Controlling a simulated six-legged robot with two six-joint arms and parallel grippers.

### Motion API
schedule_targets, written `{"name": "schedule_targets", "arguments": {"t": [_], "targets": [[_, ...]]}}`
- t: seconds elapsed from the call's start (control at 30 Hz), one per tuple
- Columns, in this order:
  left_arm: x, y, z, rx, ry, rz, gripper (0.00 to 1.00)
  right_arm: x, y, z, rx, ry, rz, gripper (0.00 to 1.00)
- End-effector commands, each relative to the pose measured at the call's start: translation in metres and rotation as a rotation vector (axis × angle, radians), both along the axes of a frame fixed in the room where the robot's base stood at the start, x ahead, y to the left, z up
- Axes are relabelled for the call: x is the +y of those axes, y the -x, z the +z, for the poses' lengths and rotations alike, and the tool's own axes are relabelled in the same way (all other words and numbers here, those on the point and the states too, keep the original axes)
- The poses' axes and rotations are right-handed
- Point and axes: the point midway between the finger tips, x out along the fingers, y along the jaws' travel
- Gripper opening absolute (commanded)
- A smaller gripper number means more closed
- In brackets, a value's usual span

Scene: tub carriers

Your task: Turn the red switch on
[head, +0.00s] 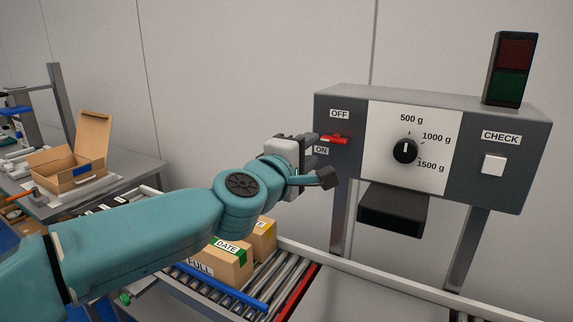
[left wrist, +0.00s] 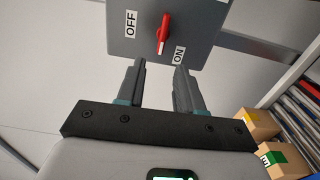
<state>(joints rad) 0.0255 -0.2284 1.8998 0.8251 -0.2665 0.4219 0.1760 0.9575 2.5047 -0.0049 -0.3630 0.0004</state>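The red switch (head: 335,139) is on the left face of the grey control box, between the OFF label (head: 339,114) above and the ON label (head: 321,150) below. Its handle lies roughly level. The left wrist view shows the red switch (left wrist: 163,33) ahead of the fingertips, with OFF on the left and ON on the right. My left gripper (head: 318,162) is just in front of the box, close to the switch. In the left wrist view my left gripper (left wrist: 160,68) is open, with nothing between its fingers. My right gripper is not in view.
The control box (head: 432,100) also carries a black dial (head: 405,151), a white CHECK button (head: 494,164) and a red-green lamp (head: 514,70). Below are a roller conveyor (head: 287,278) and cartons (head: 228,268). An open carton (head: 80,163) stands on a table at left.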

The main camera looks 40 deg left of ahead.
Motion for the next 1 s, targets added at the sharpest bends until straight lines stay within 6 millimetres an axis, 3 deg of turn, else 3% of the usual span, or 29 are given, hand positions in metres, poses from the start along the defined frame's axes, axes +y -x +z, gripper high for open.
{"name": "schedule_targets", "arguments": {"t": [0.2,0.4,1.0], "targets": [[-0.014,0.055,0.004,-0.002,0.000,-0.002,0.36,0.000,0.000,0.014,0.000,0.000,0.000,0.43],[-0.020,0.083,0.003,-0.002,0.001,0.000,0.36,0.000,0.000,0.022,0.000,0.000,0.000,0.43],[-0.022,0.090,0.000,0.000,0.000,0.000,0.36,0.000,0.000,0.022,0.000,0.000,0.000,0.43]]}}
